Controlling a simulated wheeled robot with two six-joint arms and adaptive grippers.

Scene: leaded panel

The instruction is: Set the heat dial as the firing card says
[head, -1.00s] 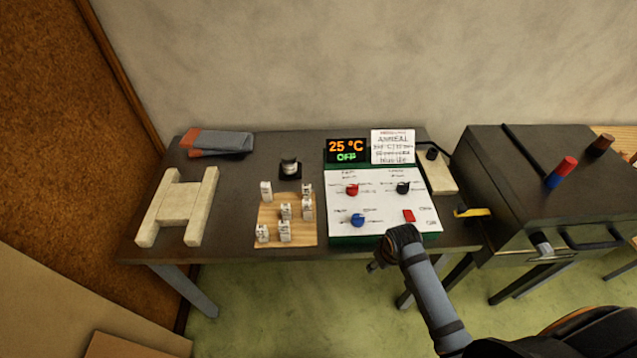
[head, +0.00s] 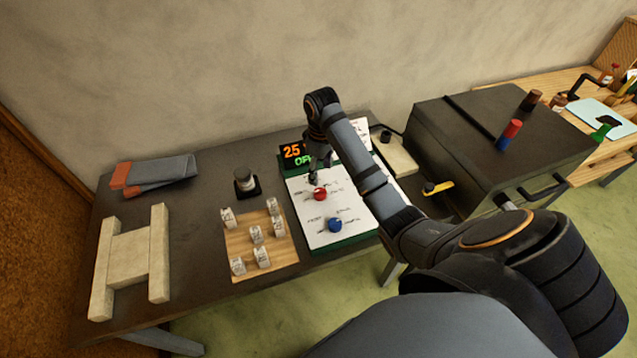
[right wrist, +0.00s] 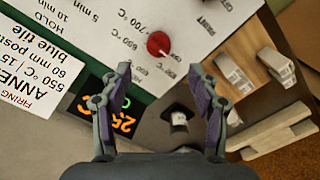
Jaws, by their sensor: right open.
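The white control panel (head: 312,235) stands on the dark table. Its red dial (head: 320,194) has °C labels around it; the dial also shows in the right wrist view (right wrist: 158,43). I cannot tell its setting. The firing card (head: 361,131) is partly behind my arm; in the right wrist view the card (right wrist: 28,75) is upside down and cut off, reading "550 °C" and "blue tile". My right gripper (head: 317,176) is open and empty, above the panel near the red dial, which lies just beyond its fingertips (right wrist: 160,72). My left gripper is not in view.
The display (head: 293,151) shows 25 and part of OFF. A blue dial (head: 335,225) sits below the red one. A wooden board (head: 247,262) with several white posts, a dark stand (head: 246,184) and a kiln box (head: 455,130) stand nearby.

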